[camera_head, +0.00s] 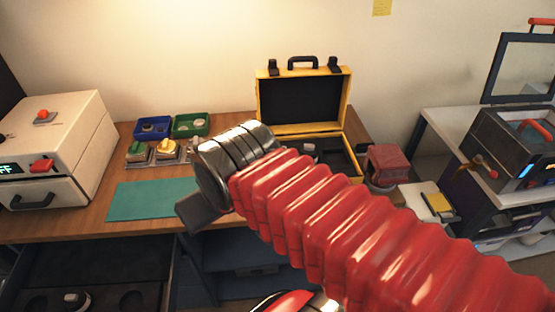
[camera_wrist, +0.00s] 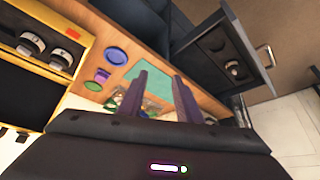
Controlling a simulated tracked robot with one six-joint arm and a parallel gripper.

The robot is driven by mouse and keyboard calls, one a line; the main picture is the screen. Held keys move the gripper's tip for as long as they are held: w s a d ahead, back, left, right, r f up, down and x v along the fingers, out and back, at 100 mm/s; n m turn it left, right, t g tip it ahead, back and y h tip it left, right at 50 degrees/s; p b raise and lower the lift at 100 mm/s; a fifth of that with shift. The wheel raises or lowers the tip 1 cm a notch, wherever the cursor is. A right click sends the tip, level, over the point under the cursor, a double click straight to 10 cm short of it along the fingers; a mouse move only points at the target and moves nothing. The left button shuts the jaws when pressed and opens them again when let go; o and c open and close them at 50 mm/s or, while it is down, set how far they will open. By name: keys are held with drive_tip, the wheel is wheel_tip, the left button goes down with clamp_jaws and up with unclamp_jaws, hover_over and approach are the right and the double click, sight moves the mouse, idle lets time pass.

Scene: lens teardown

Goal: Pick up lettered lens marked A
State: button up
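In the wrist view, a round blue-purple disc with a dark rim (camera_wrist: 116,56), lens-like, lies on the wooden bench beside the yellow case. A small purple disc (camera_wrist: 102,75) and a small green disc (camera_wrist: 93,86) lie near it. I cannot read a letter on any of them, so I cannot tell which is A. My gripper (camera_wrist: 162,82) has its two dark fingers apart with nothing between them. It is above the bench, pointing toward the green mat (camera_wrist: 157,90). In the head view my arm hides the bench area where the discs lie.
A white machine (camera_head: 75,130) fills the left end. An open drawer (camera_wrist: 215,55) holds a small part.

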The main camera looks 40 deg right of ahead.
drive_tip(key=o, duration=0.5)
drive_tip(key=shift+w+d+r, duration=0.15)
drive_tip(key=shift+w+d, duration=0.2)
drive_tip(key=shift+w, duration=0.05)
drive_tip(key=shift+c, duration=0.2)
drive_tip(key=o, duration=0.6)
drive_tip(key=shift+n+g, duration=0.4)
drive_tip(key=shift+g, duration=0.2)
drive_tip(key=w+d, duration=0.2)
drive_tip(key=w+d+r, duration=0.1)
drive_tip(key=d, duration=0.2)
drive_tip(key=w+d, duration=0.2)
drive_tip(key=shift+w+d+r, duration=0.15)
drive_tip(key=shift+w+d, duration=0.1)
drive_tip(key=shift+w, duration=0.1)
drive_tip(key=shift+c, duration=0.2)
drive_tip(key=w+d+f+n, duration=0.1)
drive_tip(key=w+d+f, duration=0.1)
drive_tip(key=d, duration=1)
drive_tip(key=w+d+f+g, duration=0.1)
drive_tip(key=w+d+f, duration=0.1)
drive_tip(key=d, duration=1.1)
drive_tip(key=shift+w+d+n+y, duration=0.15)
drive_tip(key=shift+w+n+y, duration=0.25)
drive_tip(key=shift+w, duration=0.35)
drive_tip(key=shift+f, duration=0.15)
drive_tip(key=shift+x, duration=4.3)
